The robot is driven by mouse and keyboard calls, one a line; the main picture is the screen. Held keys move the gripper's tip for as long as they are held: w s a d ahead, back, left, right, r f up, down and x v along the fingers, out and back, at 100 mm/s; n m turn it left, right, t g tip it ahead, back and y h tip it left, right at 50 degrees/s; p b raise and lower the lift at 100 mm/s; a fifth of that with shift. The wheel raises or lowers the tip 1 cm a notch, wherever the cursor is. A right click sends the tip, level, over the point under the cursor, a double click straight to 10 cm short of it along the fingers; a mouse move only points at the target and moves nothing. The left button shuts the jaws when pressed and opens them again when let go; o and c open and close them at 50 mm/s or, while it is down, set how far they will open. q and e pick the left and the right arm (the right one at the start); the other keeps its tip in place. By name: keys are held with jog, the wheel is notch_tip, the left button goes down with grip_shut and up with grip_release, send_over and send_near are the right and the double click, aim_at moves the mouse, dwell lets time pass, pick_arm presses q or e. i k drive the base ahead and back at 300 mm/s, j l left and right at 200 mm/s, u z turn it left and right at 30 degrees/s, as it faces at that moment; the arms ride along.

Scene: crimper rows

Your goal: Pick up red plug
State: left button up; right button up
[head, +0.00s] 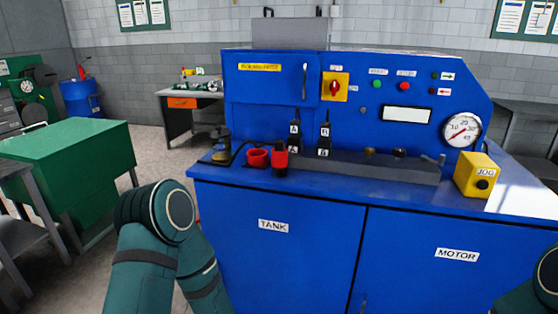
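A red cylindrical piece with a black lower part (280,159), which looks like the red plug, stands upright near the front left edge of the blue machine's top (330,190). A red cup-like piece (257,157) sits just left of it; I cannot tell whether they touch. My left arm shows at the lower left, in front of the machine, bent at a joint. Only a bit of my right arm shows at the lower right edge. Neither gripper is in view.
Two black handles marked A (295,137) and B (324,138) stand behind the red pieces. A yellow JOG box (477,176) and a gauge (462,130) are at the right. A green cabinet (75,155) is at the left. Floor shows between it and the machine.

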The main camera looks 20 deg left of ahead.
aim_at(279, 155)
jog(key=j+z, duration=0.1)
jog(key=z, duration=0.6)
jog(key=j+z, duration=0.8)
jog(key=k+j, duration=0.05)
jog(key=j, duration=0.05)
